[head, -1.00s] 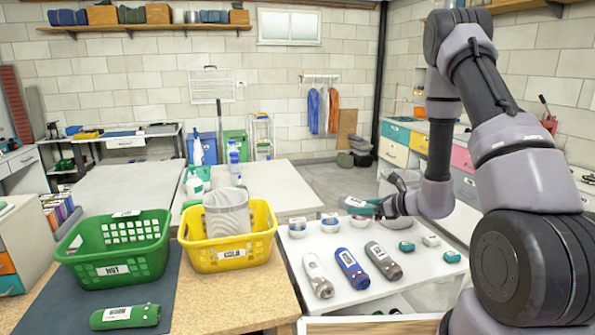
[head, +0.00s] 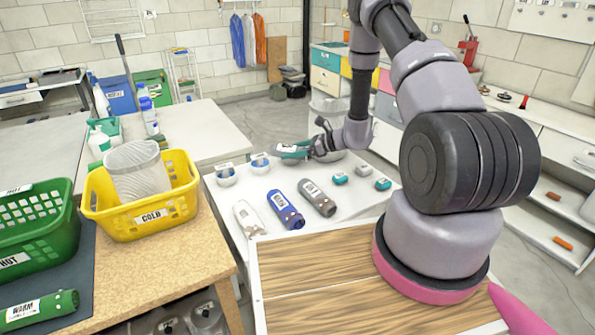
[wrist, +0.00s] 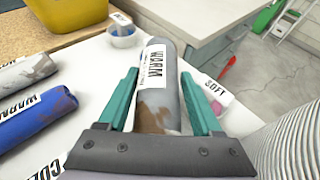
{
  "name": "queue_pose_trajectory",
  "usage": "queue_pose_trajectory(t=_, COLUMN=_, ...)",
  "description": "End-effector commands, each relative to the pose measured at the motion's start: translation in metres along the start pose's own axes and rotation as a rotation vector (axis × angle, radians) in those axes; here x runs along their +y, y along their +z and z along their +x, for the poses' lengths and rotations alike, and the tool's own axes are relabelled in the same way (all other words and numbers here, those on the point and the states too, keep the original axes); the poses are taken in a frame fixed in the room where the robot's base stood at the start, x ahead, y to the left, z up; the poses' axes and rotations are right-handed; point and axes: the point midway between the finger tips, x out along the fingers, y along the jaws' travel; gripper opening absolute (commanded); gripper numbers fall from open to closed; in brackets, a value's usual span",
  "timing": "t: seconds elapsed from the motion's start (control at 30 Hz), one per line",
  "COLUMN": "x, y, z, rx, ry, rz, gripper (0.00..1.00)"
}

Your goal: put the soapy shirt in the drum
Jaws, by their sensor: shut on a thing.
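My gripper (head: 290,150) is shut on a rolled grey shirt (wrist: 158,98) with brown stains and a white WARM label. The teal fingers press its sides above the white table (head: 225,205). I cannot see suds on it. A pale ribbed cylinder (wrist: 297,130) is close at the right of the wrist view. A pale round mesh drum (head: 137,172) stands in the yellow COLD basket (head: 150,220). I cannot tell which is the task's drum. Three other rolled garments lie on the table: pale stained (head: 249,217), blue (head: 286,210) and dark grey (head: 317,198).
Small teal (head: 340,178) and pale items lie at the table's right. Two small bowls (head: 226,175) stand at its far left. A green HOT basket (head: 35,235) and a green WARM roll (head: 40,308) are at left. A wooden top (head: 315,280) is in front.

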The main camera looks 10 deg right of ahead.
Motion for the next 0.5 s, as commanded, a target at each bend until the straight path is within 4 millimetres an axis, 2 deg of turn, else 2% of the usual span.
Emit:
queue_pose_trajectory(t=0.1, x=0.000, y=-0.019, z=0.008, rx=-0.001, ry=-0.001, rz=0.003, gripper=0.03)
queue_pose_trajectory(t=0.3, x=-0.001, y=-0.033, z=0.014, rx=-0.001, ry=-0.002, rz=0.002, gripper=0.03)
queue_pose_trajectory(t=0.5, x=-0.001, y=-0.060, z=0.025, rx=0.000, ry=-0.003, rz=0.002, gripper=0.03)
